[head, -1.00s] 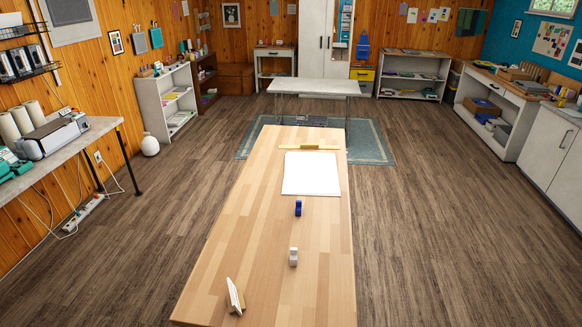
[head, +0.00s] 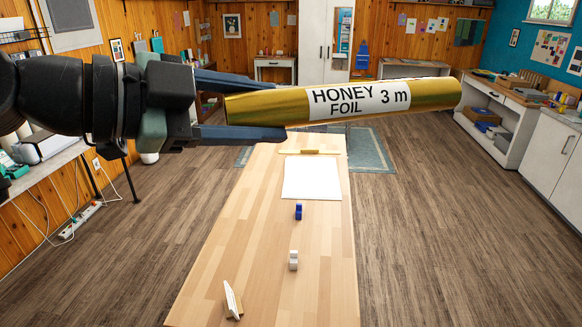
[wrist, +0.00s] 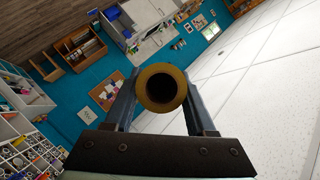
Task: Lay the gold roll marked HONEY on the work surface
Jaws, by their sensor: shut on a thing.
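The gold roll (head: 435,94) has a white label reading "HONEY FOIL 3 m". My gripper (head: 240,108) is shut on its left end and holds it in the air, nearly level, high in front of the head camera. In the wrist view the hollow end of the roll (wrist: 162,88) shows between the two fingers of my gripper (wrist: 160,100). The work surface is a long light wooden table (head: 262,220) that runs away from me, below the roll. Its far part is partly hidden behind the gripper and roll.
On the table lie a white sheet (head: 311,180), a yellow bar (head: 312,152) at its far edge, a blue item (head: 298,212), a white item (head: 293,260) and a small stand (head: 232,301). Bare wood shows left of the sheet and around the near items.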

